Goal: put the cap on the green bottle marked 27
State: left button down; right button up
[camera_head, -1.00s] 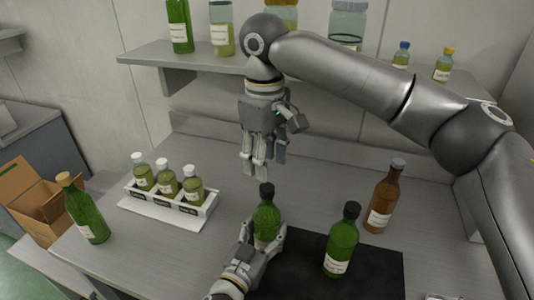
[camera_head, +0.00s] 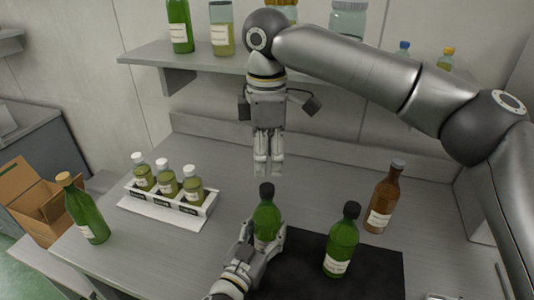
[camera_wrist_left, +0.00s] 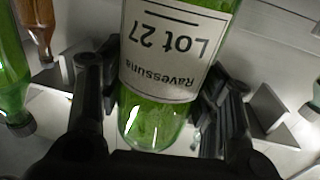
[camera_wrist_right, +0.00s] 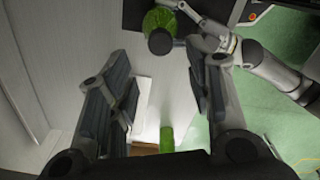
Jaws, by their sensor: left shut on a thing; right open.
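The green bottle marked 27 (camera_head: 266,222) stands upright on the table by the dark mat, with a black top (camera_head: 266,190) on its neck. Its label, reading "Lot 27", shows upside down in the left wrist view (camera_wrist_left: 172,48). My left gripper (camera_head: 264,238) is shut around its lower body. My right gripper (camera_head: 268,173) points down, open and empty, above and behind the bottle top. In the right wrist view the dark top (camera_wrist_right: 160,42) lies beyond the open fingers, near the picture's upper edge. No loose cap is visible.
Another black-topped green bottle (camera_head: 341,243) stands on the dark mat (camera_head: 375,270). A brown bottle (camera_head: 383,198) stands behind it. A white rack (camera_head: 207,208) of small bottles and a yellow-topped green bottle (camera_head: 85,212) are left. A shelf (camera_head: 160,55) spans the back.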

aim_at(267, 187)
jog(key=shift+f, duration=4)
grip_shut()
jog(key=m, duration=0.5)
jog(key=shift+o, duration=0.4)
grip_release()
jog(key=shift+r, duration=0.15)
notch_tip(267, 187, up, 12)
